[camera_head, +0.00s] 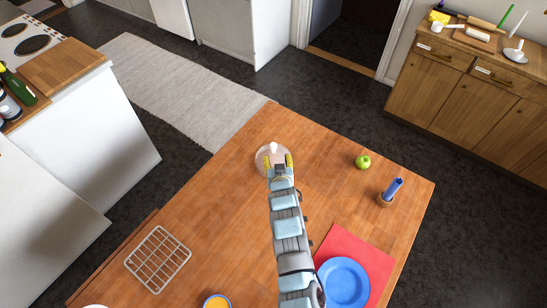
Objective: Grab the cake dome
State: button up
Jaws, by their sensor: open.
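The cake dome (264,161) stands on the wooden table near its far left edge. It looks pale and see-through, with a white knob (273,147) on top. The fingers and wrist hide the dome's right and near parts. I cannot tell whether the fingers touch the knob or the dome.
On the wooden table (225,230) are a green apple (363,161), a blue item in a small holder (393,189), a blue plate (343,283) on a red mat (372,262), a wire rack (158,259) and an orange-filled bowl (217,302). The table between rack and dome is clear.

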aim_at(274, 146)
jog(key=shift+b+x, duration=0.85)
jog(key=shift+x, duration=1.7)
jog(key=shift+w+f, duration=0.15)
jog(key=shift+w, duration=0.15)
jog(key=shift+w+a+f+b, duration=0.15)
jog(key=shift+w+f+b, duration=0.2)
jog(key=shift+w+b, duration=0.15)
jog(key=shift+w+a+f+b, duration=0.2)
jog(key=shift+w+f+b, duration=0.15)
jog(key=shift+w+b, duration=0.2)
jog(key=shift+b+x, duration=0.65)
jog(key=shift+x, duration=0.3)
jog(key=shift+w, duration=0.35)
grip_shut()
